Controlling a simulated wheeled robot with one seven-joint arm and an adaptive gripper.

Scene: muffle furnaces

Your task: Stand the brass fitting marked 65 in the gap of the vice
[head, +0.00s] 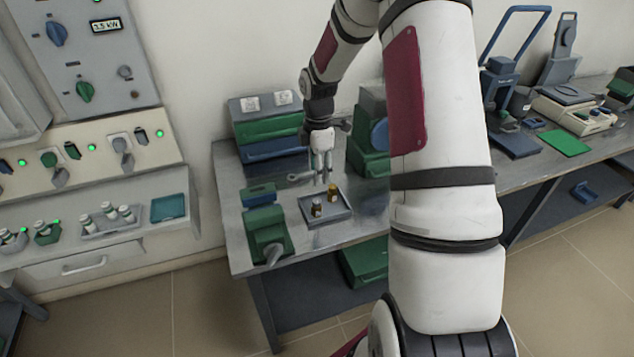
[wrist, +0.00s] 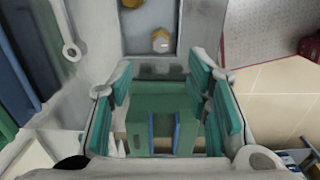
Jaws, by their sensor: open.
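Two small brass fittings stand in a grey tray (head: 339,214). The nearer one (head: 317,206) is darker and shows a pale patch in the wrist view (wrist: 160,40). The other (head: 333,191) is more golden and is cut by the top edge of the wrist view (wrist: 131,3). I cannot read a number on either. The green vice (head: 268,228) stands left of the tray. The wrist view looks down on its green body (wrist: 140,100) with blue strips, partly behind the fingers. My gripper (head: 323,178) is open, empty and raised above the bench, apart from both fittings.
A spanner (head: 300,177) lies behind the tray. Stacked drawers (head: 267,130) stand at the back left, and a green machine (head: 368,150) stands at the back right, partly hidden by my arm. Bare bench (head: 340,238) shows in front of the tray.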

